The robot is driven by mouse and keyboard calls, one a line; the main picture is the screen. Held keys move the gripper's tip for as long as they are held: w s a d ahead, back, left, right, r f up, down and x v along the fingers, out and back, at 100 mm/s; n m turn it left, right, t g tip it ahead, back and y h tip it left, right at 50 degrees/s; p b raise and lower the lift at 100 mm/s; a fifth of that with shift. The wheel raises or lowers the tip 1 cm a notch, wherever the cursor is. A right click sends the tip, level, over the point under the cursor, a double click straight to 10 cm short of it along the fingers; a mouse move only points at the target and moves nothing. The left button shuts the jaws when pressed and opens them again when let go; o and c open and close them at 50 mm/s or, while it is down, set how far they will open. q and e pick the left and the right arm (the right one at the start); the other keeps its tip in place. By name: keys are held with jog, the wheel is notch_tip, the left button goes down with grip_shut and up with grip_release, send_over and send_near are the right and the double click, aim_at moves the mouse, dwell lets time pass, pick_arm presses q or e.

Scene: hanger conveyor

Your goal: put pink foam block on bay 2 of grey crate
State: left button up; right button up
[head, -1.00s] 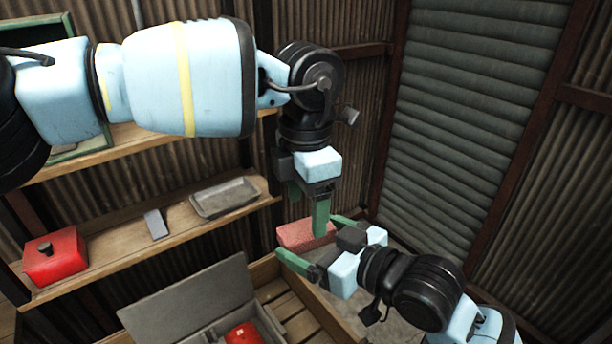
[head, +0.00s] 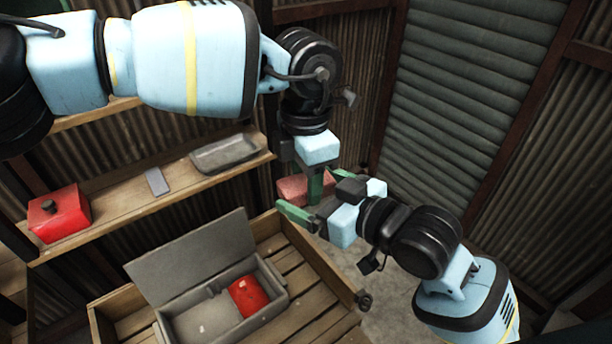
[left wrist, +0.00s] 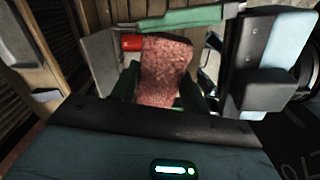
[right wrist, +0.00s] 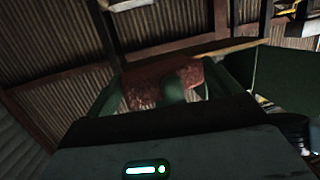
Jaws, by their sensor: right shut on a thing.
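The pink foam block (head: 293,189) is held off the floor between my two grippers, behind the wooden box; it also shows in the left wrist view (left wrist: 165,72) and the right wrist view (right wrist: 142,86). My right gripper (head: 310,195) is shut on it from the right. My left gripper (left wrist: 160,88) points down from above, its green fingers open on either side of the block. Whether they touch it is unclear. The grey crate (head: 272,275) stands in the wooden box with its lid raised. A red item (head: 248,296) lies in its right bay; the left bay looks empty.
The wooden box (head: 305,255) surrounds the grey crate. A shelf at left (head: 115,205) carries a red container (head: 58,213), a small grey block (head: 157,181) and a grey tray (head: 225,153). A corrugated wall and shutter stand close behind the grippers.

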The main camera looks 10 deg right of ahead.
pick_arm(q)
jog(key=shift+c, duration=2)
pick_arm(e)
jog(key=o, duration=0.7)
jog(key=shift+r, duration=0.1)
notch_tip(320, 180, up, 10)
jog(key=shift+f, duration=0.1)
jog(key=shift+f, duration=0.1)
